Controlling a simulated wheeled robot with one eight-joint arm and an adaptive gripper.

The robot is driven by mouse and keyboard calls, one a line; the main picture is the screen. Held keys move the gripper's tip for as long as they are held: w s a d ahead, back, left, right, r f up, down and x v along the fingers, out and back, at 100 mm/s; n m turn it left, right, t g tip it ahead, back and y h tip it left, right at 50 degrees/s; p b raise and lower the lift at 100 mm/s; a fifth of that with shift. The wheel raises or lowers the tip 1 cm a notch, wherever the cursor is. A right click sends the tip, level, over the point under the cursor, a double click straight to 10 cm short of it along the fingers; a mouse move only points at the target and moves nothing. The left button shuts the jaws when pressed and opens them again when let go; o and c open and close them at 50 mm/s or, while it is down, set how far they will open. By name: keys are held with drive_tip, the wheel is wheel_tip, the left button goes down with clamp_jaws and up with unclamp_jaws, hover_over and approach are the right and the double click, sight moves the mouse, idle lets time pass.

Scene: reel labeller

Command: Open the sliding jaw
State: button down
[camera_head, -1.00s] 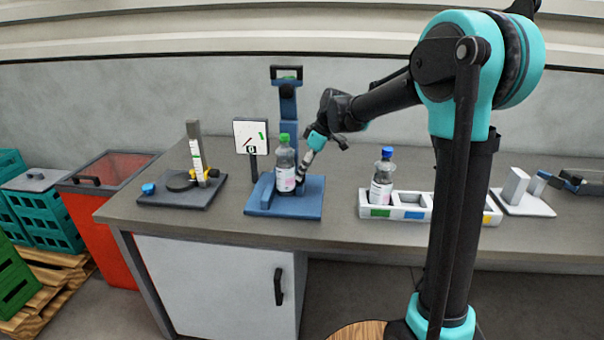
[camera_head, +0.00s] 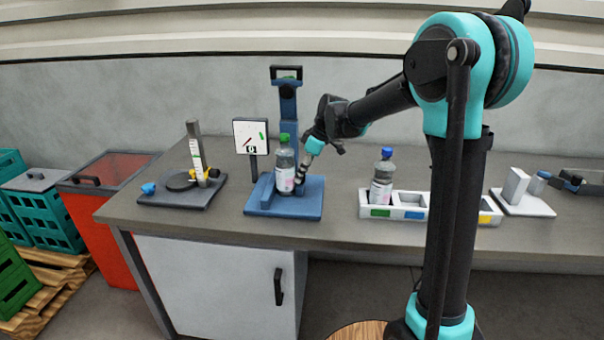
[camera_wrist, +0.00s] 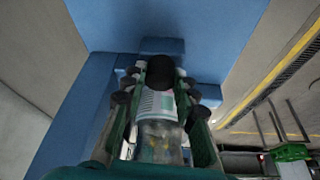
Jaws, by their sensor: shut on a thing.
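A blue stand (camera_head: 312,208) on the bench holds an upright clear bottle (camera_head: 285,168) with a green cap and a white label. My gripper (camera_head: 301,184) reaches down from the upper right, its fingertips low beside the bottle's right side. In the wrist view my gripper (camera_wrist: 160,76) has its fingers around a round black knob (camera_wrist: 160,70), close above the blue base (camera_wrist: 160,20). I take the knob to be part of the sliding jaw, whose body is mostly hidden by fingers and bottle. The bottle's label (camera_wrist: 158,104) shows between the fingers too.
A white dial panel (camera_head: 251,136) stands behind the stand to the left. A dark fixture (camera_head: 182,192) is farther left. A white rack (camera_head: 408,206) with a blue-capped bottle (camera_head: 382,175) is to the right. Bare bench lies between stand and rack.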

drive_tip(key=shift+d, duration=1.5)
drive_tip(key=c, duration=1.2)
unclamp_jaws()
drive_tip(key=shift+d, duration=0.1)
drive_tip(key=v, duration=1.2)
drive_tip(key=shift+s, duration=0.1)
